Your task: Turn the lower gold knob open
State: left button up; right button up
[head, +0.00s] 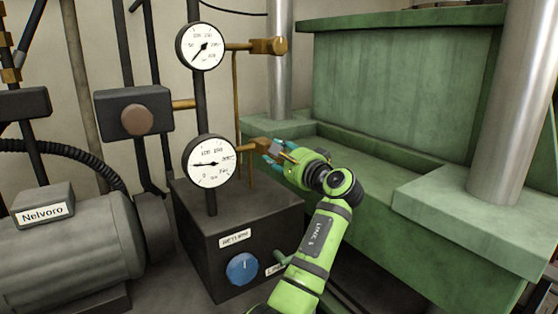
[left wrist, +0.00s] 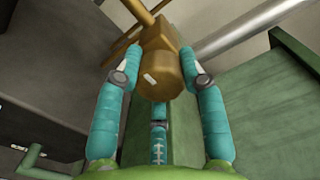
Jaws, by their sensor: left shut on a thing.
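The lower gold knob (head: 261,145) sits at the end of a brass pipe, right of the lower gauge (head: 209,162) in the head view. My left gripper (head: 272,152) reaches it from the right, its teal fingers at the knob. In the left wrist view the knob (left wrist: 160,77) is a gold cylinder with a small pale mark on its face. The fingers of my left gripper (left wrist: 163,62) lie on both sides of it, shut on it. The upper gold knob (head: 268,46) is beside the upper gauge (head: 201,46). My right gripper is not in view.
A dark box (head: 236,222) with a blue dial (head: 242,269) stands below the lower gauge. A green press (head: 400,90) with a metal column (head: 505,110) fills the right side. A grey motor (head: 70,245) lies at the lower left.

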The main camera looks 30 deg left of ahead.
pick_arm(q)
jog(key=shift+r+n, duration=0.1)
jog(key=shift+n, duration=0.2)
dwell(0.4)
jog(key=o, duration=1.2)
jog(key=shift+a, duration=0.1)
jog(key=shift+c, duration=0.2)
jog(key=v, duration=1.2)
